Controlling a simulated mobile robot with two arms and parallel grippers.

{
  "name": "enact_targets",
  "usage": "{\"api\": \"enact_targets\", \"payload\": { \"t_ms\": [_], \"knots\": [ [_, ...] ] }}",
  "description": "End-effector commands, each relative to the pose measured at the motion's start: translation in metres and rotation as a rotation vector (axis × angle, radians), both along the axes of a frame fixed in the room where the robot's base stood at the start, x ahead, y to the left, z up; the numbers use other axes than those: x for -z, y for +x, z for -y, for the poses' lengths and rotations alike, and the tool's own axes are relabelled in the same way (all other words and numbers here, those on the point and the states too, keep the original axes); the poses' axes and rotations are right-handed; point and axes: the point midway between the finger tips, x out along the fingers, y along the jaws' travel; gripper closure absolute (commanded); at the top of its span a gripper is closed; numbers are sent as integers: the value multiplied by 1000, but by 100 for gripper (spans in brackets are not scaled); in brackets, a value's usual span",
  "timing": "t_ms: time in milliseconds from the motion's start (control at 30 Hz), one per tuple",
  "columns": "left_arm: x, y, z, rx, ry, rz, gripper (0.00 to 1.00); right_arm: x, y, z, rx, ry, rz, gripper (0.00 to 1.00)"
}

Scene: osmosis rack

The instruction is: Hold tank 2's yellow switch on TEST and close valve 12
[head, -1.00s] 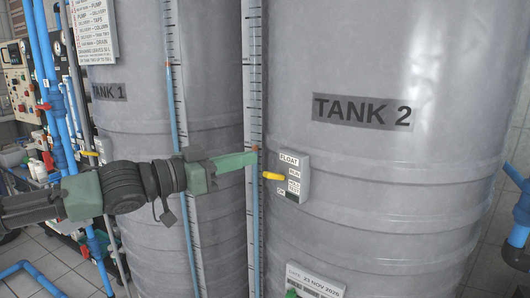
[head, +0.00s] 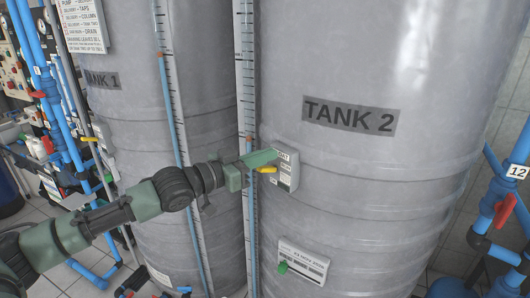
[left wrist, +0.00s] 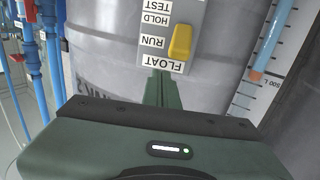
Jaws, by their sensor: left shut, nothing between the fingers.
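Tank 2 (head: 350,190) is a large grey ribbed cylinder with a switch box (head: 292,181) on its side. The yellow switch (head: 267,170) sticks out of the box. In the left wrist view the yellow switch (left wrist: 180,42) sits beside the RUN label, with HOLD and TEST farther up the picture and FLOAT below. My left gripper (head: 264,158) is shut and empty, its fingertips just above the switch in the head view. Contact cannot be told. Valve 12 has a red handle (head: 505,210) on blue pipe at the right, below its label (head: 517,172). My right gripper is out of view.
Tank 1 (head: 135,150) stands left of tank 2, with scaled sight tubes (head: 247,90) between them. Blue pipes and a panel fill the far left. Floor shows at lower right.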

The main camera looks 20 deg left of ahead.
Motion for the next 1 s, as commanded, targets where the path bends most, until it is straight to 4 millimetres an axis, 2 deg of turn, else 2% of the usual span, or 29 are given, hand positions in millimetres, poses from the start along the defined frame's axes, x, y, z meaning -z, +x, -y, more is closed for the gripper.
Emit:
{"api": "enact_targets", "payload": {
  "t_ms": [333,1000],
  "knots": [
    [3,0,-1,-1,-1,0,100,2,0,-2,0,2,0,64],
    [30,0,-1,-1,0,-1,100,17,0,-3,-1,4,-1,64]
  ]
}}
